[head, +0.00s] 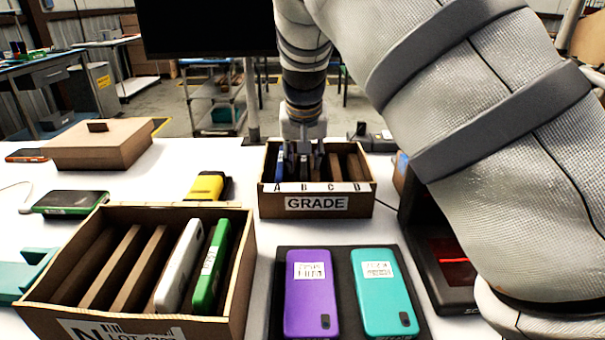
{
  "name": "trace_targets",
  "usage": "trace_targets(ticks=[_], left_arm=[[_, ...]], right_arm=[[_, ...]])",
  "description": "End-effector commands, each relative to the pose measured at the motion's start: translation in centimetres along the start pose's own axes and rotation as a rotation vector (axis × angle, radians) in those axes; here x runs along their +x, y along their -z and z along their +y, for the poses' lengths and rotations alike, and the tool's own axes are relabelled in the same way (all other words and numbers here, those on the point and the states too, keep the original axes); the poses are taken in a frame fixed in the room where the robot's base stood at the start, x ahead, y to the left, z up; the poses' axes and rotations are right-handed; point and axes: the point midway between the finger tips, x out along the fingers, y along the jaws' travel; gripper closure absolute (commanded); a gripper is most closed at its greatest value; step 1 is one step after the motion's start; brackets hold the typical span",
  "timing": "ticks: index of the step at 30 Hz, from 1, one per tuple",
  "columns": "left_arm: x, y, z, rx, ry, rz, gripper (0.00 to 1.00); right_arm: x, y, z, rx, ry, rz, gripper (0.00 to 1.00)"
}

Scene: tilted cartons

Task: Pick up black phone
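My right gripper (303,152) reaches straight down into the open GRADE carton (317,204), behind its A B C D strip. Its fingers are among slim upright items there, and I cannot tell whether they are closed on one. A blue-edged slim item (280,165) stands to the left of the fingers. Dark slim shapes show around the fingers, too small and covered to identify surely as the black phone. My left gripper is not in view.
A carton (237,300) at front left holds a white phone (179,266) and a green phone (211,267). Purple (311,290) and teal (384,290) phones lie on a dark mat. A green-edged phone (70,202) and a lidded brown box (98,146) are left. A scanner (452,265) is right.

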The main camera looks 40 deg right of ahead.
Motion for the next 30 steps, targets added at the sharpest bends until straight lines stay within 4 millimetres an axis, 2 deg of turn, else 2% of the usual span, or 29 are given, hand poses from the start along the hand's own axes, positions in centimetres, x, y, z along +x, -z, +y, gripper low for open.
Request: trace_targets(ticks=[1, 5, 14, 17, 24, 30], left_arm=[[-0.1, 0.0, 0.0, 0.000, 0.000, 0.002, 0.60], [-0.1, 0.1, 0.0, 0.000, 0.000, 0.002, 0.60], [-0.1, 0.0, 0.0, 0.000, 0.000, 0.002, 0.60], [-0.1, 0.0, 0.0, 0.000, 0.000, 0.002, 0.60], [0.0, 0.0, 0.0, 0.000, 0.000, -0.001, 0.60], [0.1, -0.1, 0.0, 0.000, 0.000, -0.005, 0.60]], right_arm=[[-0.1, 0.0, 0.0, 0.000, 0.001, 0.001, 0.71], [-0.1, 0.0, 0.0, 0.001, 0.001, 0.001, 1.00], [-0.2, 0.1, 0.0, 0.001, 0.001, 0.002, 1.00], [-0.8, 0.4, -0.1, 0.001, 0.002, 0.004, 1.00], [-6.3, 2.7, -0.1, 0.000, 0.004, 0.006, 1.00], [-9.1, 3.8, 0.0, 0.000, 0.001, 0.002, 1.00]])
